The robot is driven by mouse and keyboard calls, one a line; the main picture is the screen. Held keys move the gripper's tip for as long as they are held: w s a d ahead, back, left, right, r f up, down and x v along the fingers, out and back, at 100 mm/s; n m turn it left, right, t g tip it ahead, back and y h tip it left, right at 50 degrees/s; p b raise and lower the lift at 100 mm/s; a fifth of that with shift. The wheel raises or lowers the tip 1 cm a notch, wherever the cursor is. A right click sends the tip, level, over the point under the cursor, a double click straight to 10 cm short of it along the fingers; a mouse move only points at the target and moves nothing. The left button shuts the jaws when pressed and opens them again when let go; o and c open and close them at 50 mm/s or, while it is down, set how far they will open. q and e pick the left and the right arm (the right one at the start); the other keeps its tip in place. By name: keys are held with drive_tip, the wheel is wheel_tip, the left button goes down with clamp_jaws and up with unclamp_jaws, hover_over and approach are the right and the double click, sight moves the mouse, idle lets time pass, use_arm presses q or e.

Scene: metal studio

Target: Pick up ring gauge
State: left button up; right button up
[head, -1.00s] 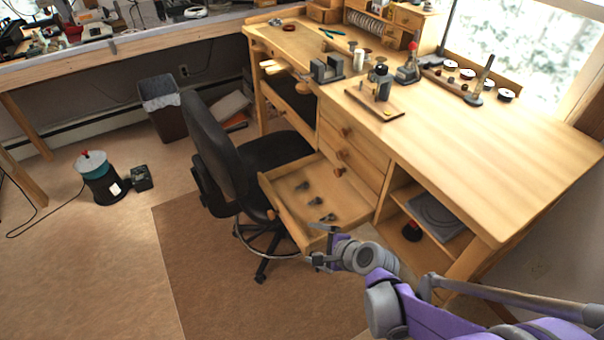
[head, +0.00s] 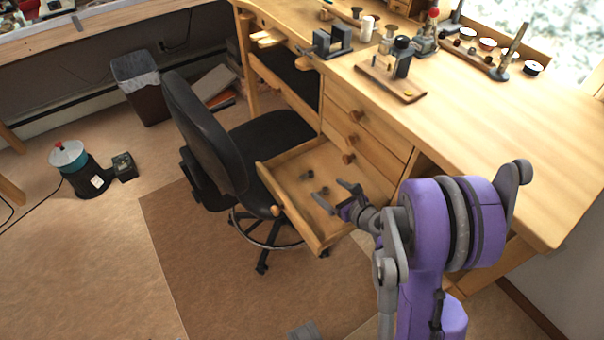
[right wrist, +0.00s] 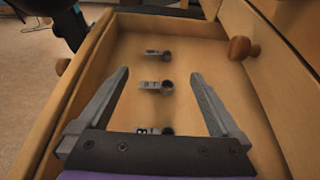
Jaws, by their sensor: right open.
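Three small dark-grey pieces with round ends, like ring gauges, lie in a row in the open wooden drawer (head: 290,163). In the right wrist view the far ring gauge (right wrist: 157,53), the middle ring gauge (right wrist: 157,87) and the near ring gauge (right wrist: 155,131) show; the near one is partly hidden by my gripper's base. My left gripper is not in view.
The drawer's wooden walls enclose the gauges, with a closed drawer knob (right wrist: 241,48) beside it. A black chair (head: 255,140) stands close to the left. The workbench top (head: 480,110) overhangs at the right. The drawer floor around the gauges is bare.

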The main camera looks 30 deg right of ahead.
drive_tip(key=shift+w+f, duration=0.3)
drive_tip(key=shift+f, duration=0.1)
approach(307, 175)
drive_tip(key=shift+x, duration=1.15)
drive_tip(key=b+x, duration=0.1)
drive_tip(key=x, duration=0.5)
drive_tip(key=shift+s, duration=0.1)
drive_tip(key=c, duration=1.3)
drive_tip(key=shift+r, duration=0.1)
drive_tip(key=shift+c, duration=0.2)
